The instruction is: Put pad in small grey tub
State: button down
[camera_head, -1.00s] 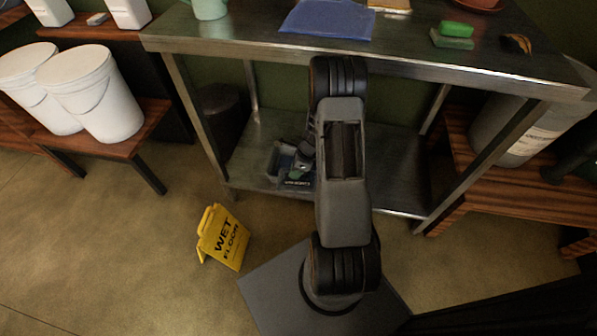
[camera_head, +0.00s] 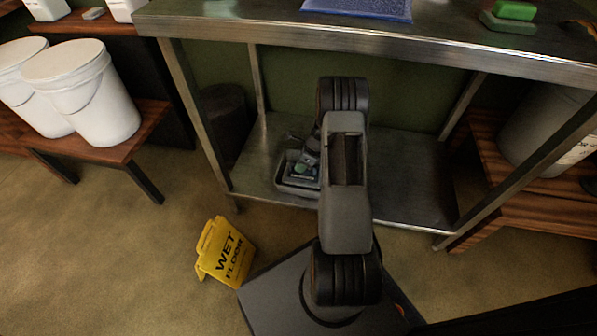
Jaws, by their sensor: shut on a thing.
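The small grey tub (camera_head: 283,184) sits on the lower shelf of the steel table, left of my arm. My gripper (camera_head: 303,166) is low over the tub, partly hidden behind my own arm. A small green pad (camera_head: 302,169) shows at the fingertips, and the gripper appears shut on it. The pad is inside the tub's outline in this view. I cannot tell whether it touches the tub's floor.
The steel table top (camera_head: 440,42) overhangs the shelf (camera_head: 400,180), and its legs flank my arm. A yellow wet-floor sign (camera_head: 226,250) stands at front left. White buckets (camera_head: 95,100) stand on the left bench.

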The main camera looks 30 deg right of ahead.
jog(key=shift+w+a+f, duration=0.1)
jog(key=shift+w+f, duration=0.1)
jog(key=shift+f, duration=0.05)
jog(key=f+b, duration=0.3)
jog(key=shift+w+d, duration=0.2)
jog(key=shift+w, duration=0.05)
jog(key=shift+a+f+b, duration=0.1)
jog(key=shift+f+b, duration=0.25)
jog(key=shift+b, duration=0.2)
jog(key=shift+a+r, duration=0.1)
jog(key=shift+r, duration=0.05)
jog(key=shift+f, duration=0.65)
jog(key=c, duration=1.1)
grip_release()
